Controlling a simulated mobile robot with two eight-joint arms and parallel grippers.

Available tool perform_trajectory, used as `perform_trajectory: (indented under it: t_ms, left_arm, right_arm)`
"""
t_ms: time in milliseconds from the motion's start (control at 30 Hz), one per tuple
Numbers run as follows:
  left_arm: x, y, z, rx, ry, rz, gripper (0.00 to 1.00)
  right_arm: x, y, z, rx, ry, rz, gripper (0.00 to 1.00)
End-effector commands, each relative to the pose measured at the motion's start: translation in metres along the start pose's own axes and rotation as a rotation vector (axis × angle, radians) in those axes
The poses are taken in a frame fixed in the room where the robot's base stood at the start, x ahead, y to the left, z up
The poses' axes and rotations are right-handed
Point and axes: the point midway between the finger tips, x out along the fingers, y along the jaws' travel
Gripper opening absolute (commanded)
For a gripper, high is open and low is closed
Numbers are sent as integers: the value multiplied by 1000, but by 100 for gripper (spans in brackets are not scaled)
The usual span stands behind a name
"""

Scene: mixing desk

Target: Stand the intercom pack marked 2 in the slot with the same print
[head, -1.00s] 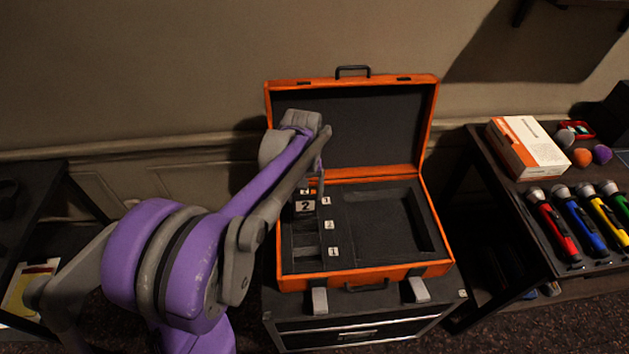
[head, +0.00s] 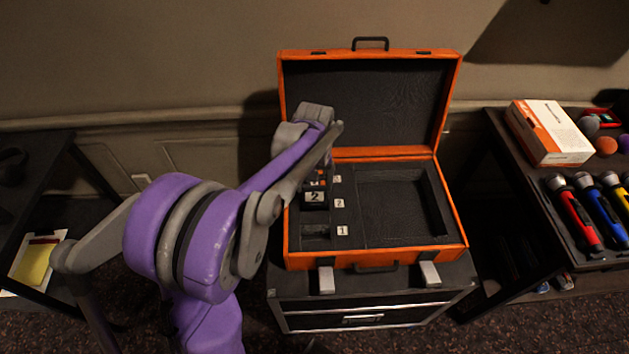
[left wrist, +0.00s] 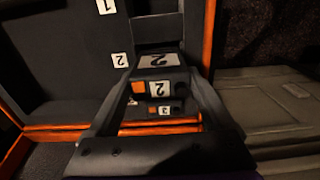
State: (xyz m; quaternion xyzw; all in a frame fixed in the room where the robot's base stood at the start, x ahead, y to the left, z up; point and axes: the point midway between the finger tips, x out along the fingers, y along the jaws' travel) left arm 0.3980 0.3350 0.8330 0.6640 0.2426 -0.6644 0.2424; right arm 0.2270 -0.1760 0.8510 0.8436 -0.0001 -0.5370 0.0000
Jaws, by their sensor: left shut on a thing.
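The intercom pack marked 2 (head: 315,197) is black with a white 2 label. In the left wrist view, this pack (left wrist: 158,61) sits between the fingers of my left gripper (left wrist: 160,74), which is shut on it. My left gripper (head: 320,184) is partly hidden by its arm in the head view. The pack is at the slot row, beside the printed 2 label (head: 339,203), which also shows in the left wrist view (left wrist: 119,60). I cannot tell whether its lower end is inside the slot. My right gripper is not in view.
The orange case (head: 371,259) stands open on a drawer unit. A pack marked 3 (left wrist: 160,110) lies beyond the held one. The slot by label 1 (head: 316,231) looks empty. A side table holds a white-and-orange box (head: 550,132) and several microphones.

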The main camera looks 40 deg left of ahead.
Motion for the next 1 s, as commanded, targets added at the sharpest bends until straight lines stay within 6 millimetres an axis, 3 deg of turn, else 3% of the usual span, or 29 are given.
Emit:
perform_trajectory:
  t_ms: [600, 1000]
  left_arm:
    - [51, 0, 0, 0, 0, 0, 8]
    - [58, 0, 0, 0, 1, 1, 8]
  right_arm:
    - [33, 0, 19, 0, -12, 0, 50]
    - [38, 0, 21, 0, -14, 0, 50]
